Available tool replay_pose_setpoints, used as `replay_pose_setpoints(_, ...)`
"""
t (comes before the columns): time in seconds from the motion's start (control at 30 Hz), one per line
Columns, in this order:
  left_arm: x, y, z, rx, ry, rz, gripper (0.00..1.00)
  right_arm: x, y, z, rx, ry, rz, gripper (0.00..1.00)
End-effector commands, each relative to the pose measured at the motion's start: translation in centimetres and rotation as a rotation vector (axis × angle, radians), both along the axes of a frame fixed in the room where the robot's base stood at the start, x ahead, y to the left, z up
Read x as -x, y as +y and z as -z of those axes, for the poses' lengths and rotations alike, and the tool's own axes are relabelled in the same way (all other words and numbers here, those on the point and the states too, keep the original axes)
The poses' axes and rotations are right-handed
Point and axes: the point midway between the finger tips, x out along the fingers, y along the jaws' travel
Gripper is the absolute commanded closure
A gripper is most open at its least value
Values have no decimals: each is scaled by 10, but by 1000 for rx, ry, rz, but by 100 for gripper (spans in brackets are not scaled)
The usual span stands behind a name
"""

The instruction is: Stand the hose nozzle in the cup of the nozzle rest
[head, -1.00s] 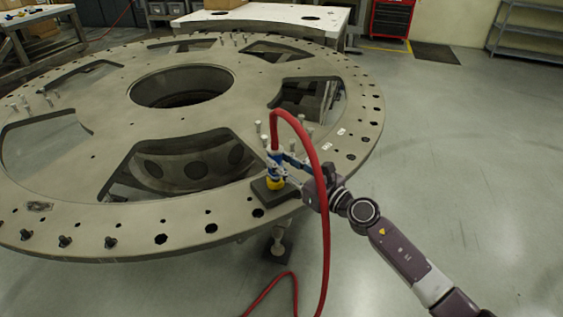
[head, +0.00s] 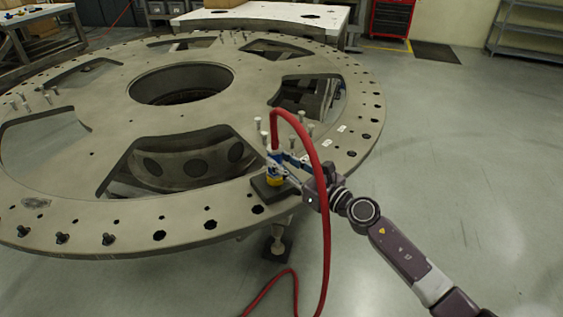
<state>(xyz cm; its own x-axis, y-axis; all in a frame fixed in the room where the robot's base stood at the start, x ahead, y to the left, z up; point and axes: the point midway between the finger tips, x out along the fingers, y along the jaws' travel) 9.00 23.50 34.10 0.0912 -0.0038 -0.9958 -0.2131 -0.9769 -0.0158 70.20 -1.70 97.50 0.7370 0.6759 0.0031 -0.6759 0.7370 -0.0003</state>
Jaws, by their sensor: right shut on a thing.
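The hose nozzle (head: 274,180) shows a yellow lower end with blue above it, and the red hose (head: 325,215) leaves its top and arches down to the right. My right gripper (head: 278,164) is shut on the nozzle from the right and holds it about upright. The nozzle rest (head: 263,191), a dark block, lies on the rim of the large plate under the nozzle. The yellow end is at the top of the rest. The cup is hidden, so I cannot tell whether the nozzle is inside it or just above. My left gripper is not in view.
The large round turret plate (head: 110,110) has wide cutouts and several upright pins and bolts. The hose hangs in front of my right wrist down to the floor. A white table (head: 265,14) and a red tool cabinet (head: 391,18) stand behind. The floor at right is clear.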

Motion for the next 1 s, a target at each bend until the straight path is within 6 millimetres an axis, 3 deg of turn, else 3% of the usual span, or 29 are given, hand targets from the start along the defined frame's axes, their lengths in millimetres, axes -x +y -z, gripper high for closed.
replay_pose_setpoints(0.27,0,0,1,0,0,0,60,0,0,4,2,4,-1,100)
replay_pose_setpoints(0.3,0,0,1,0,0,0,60,1,0,4,3,4,-1,73)
replay_pose_setpoints(0.47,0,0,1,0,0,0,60,1,0,4,2,4,-1,55)
replay_pose_setpoints(0.8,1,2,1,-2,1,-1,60,3,-2,5,3,5,0,54)
replay_pose_setpoints(1.0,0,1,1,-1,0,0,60,23,-22,5,5,4,0,54)
